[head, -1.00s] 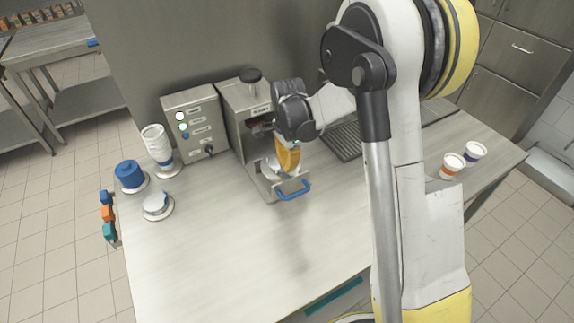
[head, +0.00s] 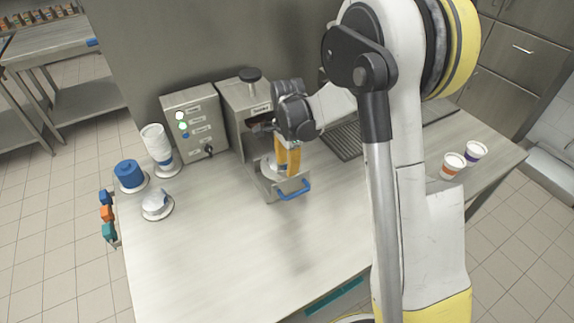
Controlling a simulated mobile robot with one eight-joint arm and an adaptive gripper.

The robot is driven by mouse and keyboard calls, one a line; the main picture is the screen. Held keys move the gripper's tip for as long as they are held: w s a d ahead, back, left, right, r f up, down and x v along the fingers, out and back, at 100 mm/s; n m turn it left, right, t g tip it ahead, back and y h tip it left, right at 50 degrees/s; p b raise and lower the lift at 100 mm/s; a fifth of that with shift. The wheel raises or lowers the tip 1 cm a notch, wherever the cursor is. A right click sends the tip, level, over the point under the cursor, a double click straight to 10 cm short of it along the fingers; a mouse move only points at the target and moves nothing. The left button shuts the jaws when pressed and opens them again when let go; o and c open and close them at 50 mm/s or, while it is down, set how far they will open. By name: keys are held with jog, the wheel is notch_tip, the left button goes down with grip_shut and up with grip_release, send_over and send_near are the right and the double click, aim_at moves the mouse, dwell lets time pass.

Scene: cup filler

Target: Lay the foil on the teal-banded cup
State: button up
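My gripper (head: 287,165) points down over the pulled-out drawer of the sealing machine (head: 243,108), its orange fingers apart with a narrow gap between them. I see nothing held between the fingers. A pale rounded edge (head: 268,170) shows in the drawer beside and behind the fingers; I cannot tell whether it is the cup, the foil or the holder. No teal band is visible there. A pile of silvery foils (head: 156,200) sits on a round plate at the left of the table, its top uneven.
A white cup stack (head: 156,142) and a blue lidded pot (head: 129,174) stand at the left. The drawer's blue handle (head: 293,190) juts forward. Orange-banded (head: 452,165) and purple-banded (head: 475,152) cups stand at the right. The front table is clear.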

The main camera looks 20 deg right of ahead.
notch_tip(320, 180, up, 12)
dwell(0.6)
jog(key=shift+s, duration=0.1)
dwell(1.1)
